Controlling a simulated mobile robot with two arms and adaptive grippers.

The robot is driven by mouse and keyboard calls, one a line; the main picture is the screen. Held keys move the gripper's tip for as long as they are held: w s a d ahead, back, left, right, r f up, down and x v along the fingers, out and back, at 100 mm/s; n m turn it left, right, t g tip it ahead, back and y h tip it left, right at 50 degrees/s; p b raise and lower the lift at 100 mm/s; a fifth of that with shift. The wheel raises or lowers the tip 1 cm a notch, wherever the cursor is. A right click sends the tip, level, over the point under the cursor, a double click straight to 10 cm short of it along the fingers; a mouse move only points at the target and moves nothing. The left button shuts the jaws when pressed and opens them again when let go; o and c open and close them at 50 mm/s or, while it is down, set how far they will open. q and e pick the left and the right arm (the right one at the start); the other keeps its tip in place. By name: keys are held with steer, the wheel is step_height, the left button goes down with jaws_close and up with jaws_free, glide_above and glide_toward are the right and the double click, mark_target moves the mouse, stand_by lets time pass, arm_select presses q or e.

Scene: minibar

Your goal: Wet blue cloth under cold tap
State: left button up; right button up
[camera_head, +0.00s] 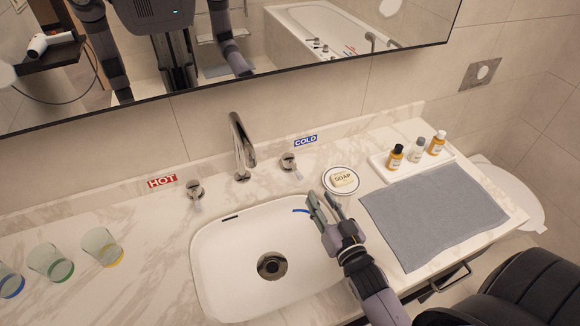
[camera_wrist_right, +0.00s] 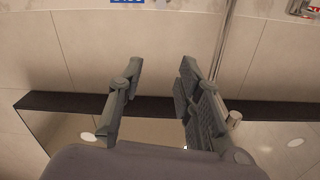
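The cold tap knob (camera_head: 288,163) stands beside the blue COLD label (camera_head: 306,141), right of the chrome spout (camera_head: 241,148). My right gripper (camera_head: 322,203) is over the right back rim of the white sink (camera_head: 215,275), in front of the cold knob. Its fingers are apart in the right wrist view (camera_wrist_right: 155,95), with nothing seen between them. A thin curved blue strip (camera_head: 300,211) shows at the sink rim beside the fingertips; I cannot tell whether it is the cloth. No full blue cloth is seen. My left gripper is not seen directly.
A soap dish (camera_head: 341,180) is close behind my right gripper. A grey mat (camera_head: 435,215) and a tray of small bottles (camera_head: 381,168) lie to the right. The hot knob (camera_head: 194,189) and several glasses (camera_head: 103,247) are left. The mirror (camera_head: 310,30) hangs behind the counter.

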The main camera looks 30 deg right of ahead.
step_height(320, 180, down, 5)
steer(key=b, duration=0.4)
glide_toward(291, 162)
steer(key=w, duration=0.6)
steer(key=shift+w+d+f, duration=0.1)
steer(key=shift+w+d, duration=0.15)
steer(key=shift+d, duration=0.15)
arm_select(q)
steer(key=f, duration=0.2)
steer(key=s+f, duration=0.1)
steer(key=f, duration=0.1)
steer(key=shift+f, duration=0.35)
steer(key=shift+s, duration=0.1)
arm_select(e)
steer(key=shift+c, duration=0.4)
jaws_close()
